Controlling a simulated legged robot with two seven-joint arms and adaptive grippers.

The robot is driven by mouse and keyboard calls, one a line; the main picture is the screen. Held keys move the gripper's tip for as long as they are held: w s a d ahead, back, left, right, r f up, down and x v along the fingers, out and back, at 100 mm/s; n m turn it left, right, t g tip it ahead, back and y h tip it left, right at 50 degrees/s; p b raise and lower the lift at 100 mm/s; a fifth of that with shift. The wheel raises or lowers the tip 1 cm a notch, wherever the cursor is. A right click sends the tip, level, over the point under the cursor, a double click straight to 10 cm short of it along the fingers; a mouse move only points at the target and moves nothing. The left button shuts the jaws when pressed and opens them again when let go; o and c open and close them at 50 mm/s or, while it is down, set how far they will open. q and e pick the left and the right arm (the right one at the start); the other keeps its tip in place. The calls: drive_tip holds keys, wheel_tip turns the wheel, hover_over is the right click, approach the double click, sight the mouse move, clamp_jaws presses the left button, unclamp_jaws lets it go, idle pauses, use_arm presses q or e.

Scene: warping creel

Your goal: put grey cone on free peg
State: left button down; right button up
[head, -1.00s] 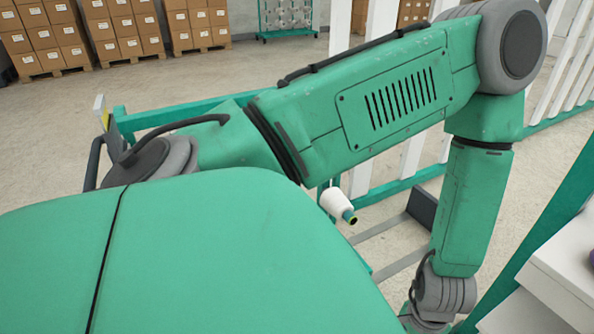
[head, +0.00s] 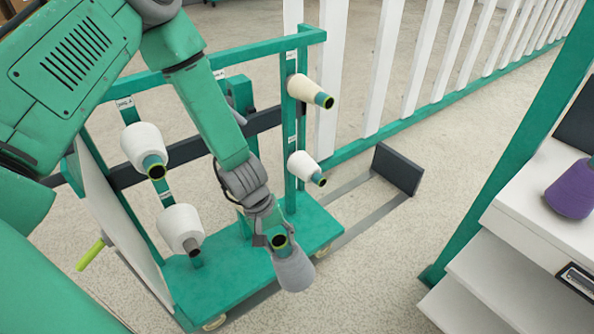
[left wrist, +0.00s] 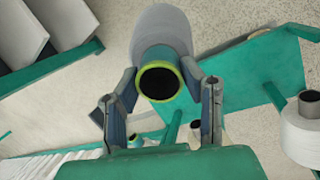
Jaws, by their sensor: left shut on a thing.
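My left gripper (head: 270,228) is shut on the tube end of the grey cone (head: 295,270). The cone hangs in front of the green cart, its wide end pointing down and its green-rimmed tube end up. In the left wrist view the grey cone (left wrist: 160,28) shows beyond the tube mouth, between the two fingers (left wrist: 160,98). The cart's uprights carry a cream cone (head: 303,88), a small white cone (head: 302,165) and two white cones on the left (head: 143,143) (head: 180,226). I cannot make out a bare peg. My right gripper is out of view.
The green cart base (head: 310,225) stands on the floor below. A dark plate (head: 398,169) stands to its right by a white picket fence (head: 385,70). At right, a white stepped stand (head: 520,235) holds a purple cone (head: 570,190). The floor between is open.

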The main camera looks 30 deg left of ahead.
use_arm(q)
drive_tip(key=w+n+t, duration=0.1)
drive_tip(key=n, duration=0.1)
drive_tip(key=w+a+r+n+t+h, duration=0.1)
drive_tip(key=n, duration=0.1)
drive_tip(key=shift+w+a+n, duration=0.1)
drive_tip(key=shift+n, duration=0.2)
drive_tip(key=w+d+r+n+t+y+b, duration=0.1)
drive_tip(key=w+r+n+t+y, duration=0.15)
drive_tip(key=r+n+y, duration=0.7)
drive_tip(key=w+d+r+n+t+y+b, duration=0.15)
drive_tip(key=w+r+n+y, duration=0.35)
drive_tip(key=n+y, duration=0.75)
drive_tip(key=shift+n+h, duration=0.6)
drive_tip(key=shift+n, duration=0.1)
drive_tip(key=a, duration=0.4)
drive_tip(key=shift+a+r, duration=0.35)
drive_tip(key=shift+w+a+r, duration=0.1)
drive_tip(key=shift+w+a, duration=0.05)
drive_tip(key=shift+a, duration=0.15)
drive_tip(key=shift+b, duration=0.3)
